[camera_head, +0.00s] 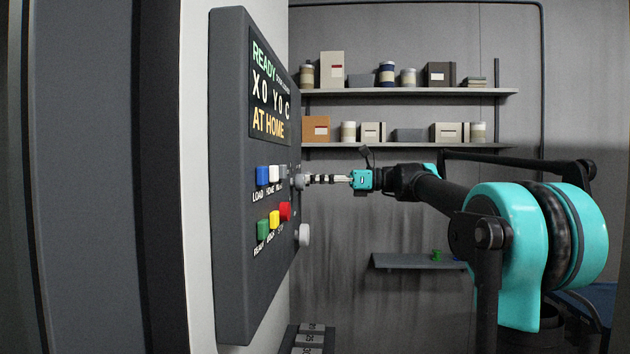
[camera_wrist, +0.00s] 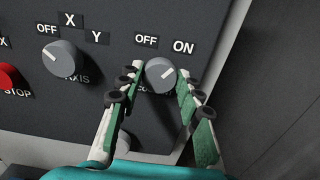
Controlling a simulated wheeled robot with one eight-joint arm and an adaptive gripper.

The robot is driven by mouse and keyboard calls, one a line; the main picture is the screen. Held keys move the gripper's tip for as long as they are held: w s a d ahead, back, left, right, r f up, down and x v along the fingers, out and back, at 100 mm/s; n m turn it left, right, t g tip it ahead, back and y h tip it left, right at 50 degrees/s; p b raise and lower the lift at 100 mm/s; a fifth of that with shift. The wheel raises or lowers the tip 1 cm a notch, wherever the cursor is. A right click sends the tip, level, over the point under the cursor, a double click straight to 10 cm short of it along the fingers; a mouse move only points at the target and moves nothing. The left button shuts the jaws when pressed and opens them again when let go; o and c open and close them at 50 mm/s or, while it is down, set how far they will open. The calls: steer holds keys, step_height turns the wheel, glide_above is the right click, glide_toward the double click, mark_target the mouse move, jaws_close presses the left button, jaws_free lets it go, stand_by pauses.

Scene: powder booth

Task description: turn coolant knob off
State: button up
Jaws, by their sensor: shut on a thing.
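The coolant knob (camera_wrist: 160,76) is a round grey knob on the dark control panel (camera_head: 236,175). OFF stands at its upper left and ON at its upper right; the label below is partly hidden by my fingers. Its pale mark seems to point up and right, toward ON. My gripper (camera_head: 308,180) reaches the panel from the right in the head view. In the wrist view its two green-padded fingers (camera_wrist: 159,84) stand on either side of the knob, shut on it.
An axis knob (camera_wrist: 63,58) and a red STOP button (camera_wrist: 8,77) lie left of my fingers. Coloured buttons (camera_head: 269,218) and a display (camera_head: 270,92) are on the panel. Shelves with boxes (camera_head: 333,69) stand behind. Right of the panel is open.

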steer(key=shift+n, duration=0.3)
steer(key=n, duration=1.3)
steer(key=shift+n, duration=0.3)
stand_by(0.4)
steer(key=o, duration=1.2)
steer(key=shift+c, duration=0.2)
steer(key=d, duration=1.2)
steer(key=shift+s, duration=0.25)
